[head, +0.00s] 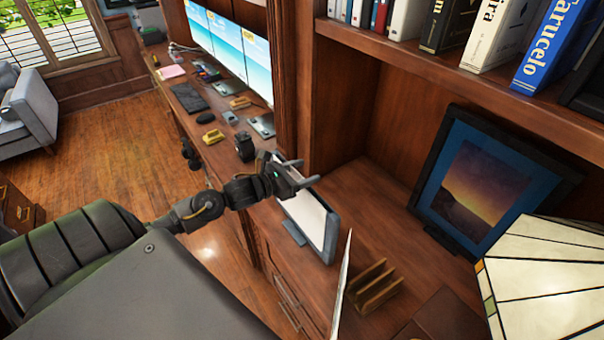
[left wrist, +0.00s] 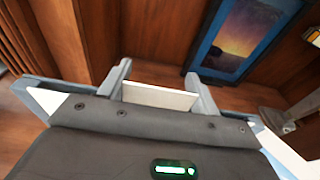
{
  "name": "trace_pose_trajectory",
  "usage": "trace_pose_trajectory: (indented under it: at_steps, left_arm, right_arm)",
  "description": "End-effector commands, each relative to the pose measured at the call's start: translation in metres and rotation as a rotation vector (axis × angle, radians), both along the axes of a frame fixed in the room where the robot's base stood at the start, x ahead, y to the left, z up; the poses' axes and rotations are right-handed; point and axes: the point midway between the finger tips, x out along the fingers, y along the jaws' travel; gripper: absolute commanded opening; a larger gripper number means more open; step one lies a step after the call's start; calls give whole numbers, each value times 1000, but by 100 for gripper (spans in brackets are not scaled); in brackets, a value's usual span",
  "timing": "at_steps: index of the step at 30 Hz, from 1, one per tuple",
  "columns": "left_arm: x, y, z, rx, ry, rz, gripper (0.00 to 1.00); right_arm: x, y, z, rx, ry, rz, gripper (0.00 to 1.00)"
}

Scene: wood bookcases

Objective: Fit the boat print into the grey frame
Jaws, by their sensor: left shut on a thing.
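The grey frame (head: 331,235) stands on the wooden desk, its pale blank face turned to the left and toward me. My left gripper (head: 303,173) is at its upper edge, with the fingers shut on it. In the left wrist view, the two fingers of the gripper (left wrist: 160,80) have a pale piece between them, and the rim of the frame (left wrist: 38,80) runs out past the gripper body. A thin pale sheet (head: 342,283) shows nearly edge-on right of the frame. I cannot tell whether it is the boat print; no boat picture is visible. My right gripper is not in view.
A dark-framed sunset picture (head: 482,188) leans at the back right. A tan slotted holder (head: 373,287) sits near the pale sheet. A stained-glass lampshade (head: 545,275) fills the lower right. A book shelf (head: 440,75) hangs above. Monitors (head: 230,45) stand along the far desk.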

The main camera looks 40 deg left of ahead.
Motion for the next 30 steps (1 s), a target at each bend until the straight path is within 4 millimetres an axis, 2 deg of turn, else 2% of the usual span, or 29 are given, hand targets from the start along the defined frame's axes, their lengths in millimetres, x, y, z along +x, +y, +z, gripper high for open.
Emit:
trace_pose_trajectory:
  at_steps: [3,13,21,30]
  left_arm:
    - [0,0,24,2,-3,-1,29]
    - [-46,-23,85,-2,1,-2,29]
    - [-97,-48,103,-3,2,-1,30]
    - [-123,-60,115,-1,0,1,30]
  right_arm:
    - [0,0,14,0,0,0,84]
    - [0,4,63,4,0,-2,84]
    - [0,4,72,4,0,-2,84]
    - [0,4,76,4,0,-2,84]
